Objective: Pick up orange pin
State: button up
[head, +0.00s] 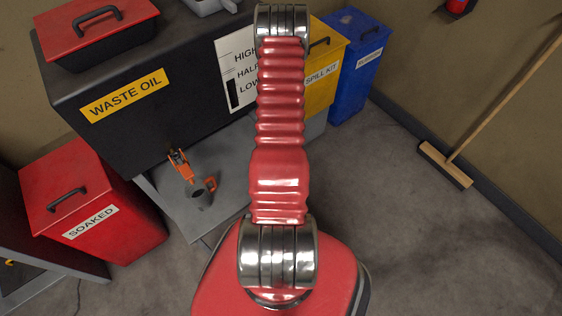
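Two small orange parts show at the front of the black waste oil tank (120,115). One orange part (179,161) is upright and narrow, close to the tank's lower front. The other orange part (209,184) is lower right of it, beside a dark grey cup-like piece (201,196). They are too small to tell which one is the pin, or whether it is fixed in something. My red ribbed arm rises through the middle of the view to the right of them. My gripper is not in view.
A grey shelf (180,215) juts out below the tank. A red bin marked SOAKED (105,215) stands left. A yellow spill kit bin (325,75) and a blue bin (350,75) stand behind right. A broom (446,166) leans right.

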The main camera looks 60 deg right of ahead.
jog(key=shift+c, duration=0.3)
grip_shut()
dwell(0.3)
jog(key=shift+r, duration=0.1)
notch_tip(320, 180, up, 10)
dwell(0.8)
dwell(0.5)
